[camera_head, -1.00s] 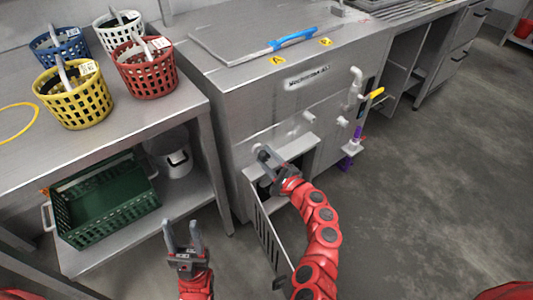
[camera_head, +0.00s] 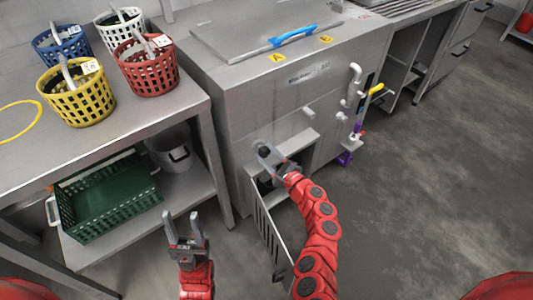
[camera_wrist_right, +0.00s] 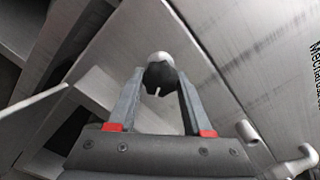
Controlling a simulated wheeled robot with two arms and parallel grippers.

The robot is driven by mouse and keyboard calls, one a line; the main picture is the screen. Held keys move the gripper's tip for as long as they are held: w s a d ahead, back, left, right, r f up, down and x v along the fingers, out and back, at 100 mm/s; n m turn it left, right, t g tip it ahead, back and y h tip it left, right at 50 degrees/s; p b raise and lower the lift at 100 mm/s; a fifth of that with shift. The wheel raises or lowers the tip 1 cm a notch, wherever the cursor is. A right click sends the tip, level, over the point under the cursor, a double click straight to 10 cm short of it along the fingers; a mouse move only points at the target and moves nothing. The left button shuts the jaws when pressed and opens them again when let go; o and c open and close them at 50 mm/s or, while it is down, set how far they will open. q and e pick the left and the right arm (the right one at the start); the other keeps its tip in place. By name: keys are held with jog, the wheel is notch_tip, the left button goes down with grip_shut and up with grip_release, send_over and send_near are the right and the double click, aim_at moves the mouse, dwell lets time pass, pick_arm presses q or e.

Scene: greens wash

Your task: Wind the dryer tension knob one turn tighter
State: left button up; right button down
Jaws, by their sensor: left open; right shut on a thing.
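The tension knob (camera_wrist_right: 159,75) is a dark, lobed knob with a pale mark, on the front of the grey metal machine (camera_head: 290,95). In the right wrist view it sits between my right gripper's fingertips (camera_wrist_right: 158,82), with a light round part just beyond it. In the head view my right gripper (camera_head: 268,158) reaches the machine's front left, above an open compartment, and is shut on the knob, which it mostly hides there. My left gripper (camera_head: 184,228) is open and empty, low in front of the shelf table, well away from the knob.
An open slotted door (camera_head: 268,235) hangs below my right gripper. Pipes (camera_head: 354,85) and a yellow-handled valve (camera_head: 376,90) stick out at the machine's right. Baskets, such as the red one (camera_head: 150,70), stand on the left table. A green crate (camera_head: 110,200) lies on its shelf.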

jog(key=shift+c, duration=1.6)
grip_release()
jog(key=shift+d, duration=0.1)
jog(key=p+v, duration=0.2)
jog(key=v, duration=1.5)
jog(key=shift+s, duration=0.15)
